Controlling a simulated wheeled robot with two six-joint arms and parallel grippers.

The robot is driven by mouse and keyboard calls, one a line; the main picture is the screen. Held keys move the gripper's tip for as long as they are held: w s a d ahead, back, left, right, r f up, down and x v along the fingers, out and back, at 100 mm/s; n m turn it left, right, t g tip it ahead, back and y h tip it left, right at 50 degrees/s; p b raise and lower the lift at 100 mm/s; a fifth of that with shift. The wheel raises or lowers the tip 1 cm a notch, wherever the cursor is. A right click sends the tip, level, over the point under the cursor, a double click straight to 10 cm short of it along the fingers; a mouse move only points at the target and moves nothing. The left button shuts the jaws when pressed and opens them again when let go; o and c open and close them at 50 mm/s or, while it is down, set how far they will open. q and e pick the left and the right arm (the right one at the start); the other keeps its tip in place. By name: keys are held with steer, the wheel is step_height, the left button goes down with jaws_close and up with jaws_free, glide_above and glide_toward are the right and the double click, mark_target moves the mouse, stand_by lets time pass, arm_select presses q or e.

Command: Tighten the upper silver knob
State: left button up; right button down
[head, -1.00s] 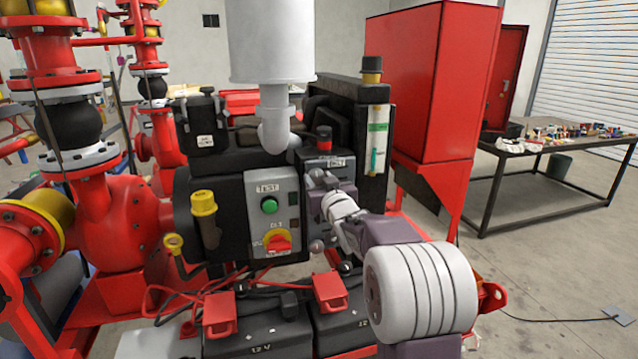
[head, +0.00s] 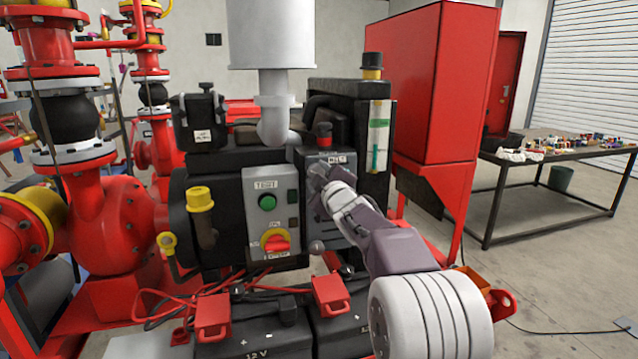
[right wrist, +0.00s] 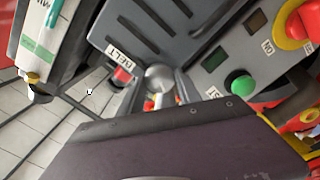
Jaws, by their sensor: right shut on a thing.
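The upper silver knob (right wrist: 158,78) is a round metal ball on the dark grey panel marked BELT. In the right wrist view it sits between the fingertips of my right gripper (right wrist: 160,88). In the head view my right gripper (head: 318,183) is at the upper part of that panel (head: 343,222), shut on the knob, and its fingers mostly hide it. The lower silver knob (head: 316,247) shows below the gripper, apart from it. My left gripper is not in view.
Left of the gripper is a control box (head: 268,222) with a green button and a red-and-yellow switch. A red-capped part (head: 324,131) stands just above the gripper. Batteries with red clamps (head: 212,312) lie below. A tall red cabinet (head: 430,90) stands to the right.

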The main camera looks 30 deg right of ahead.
steer(key=n+b, duration=0.6)
steer(key=n, duration=1.7)
steer(key=shift+f, duration=0.2)
stand_by(0.4)
steer(key=c, duration=0.8)
jaws_free()
steer(key=shift+c, duration=0.2)
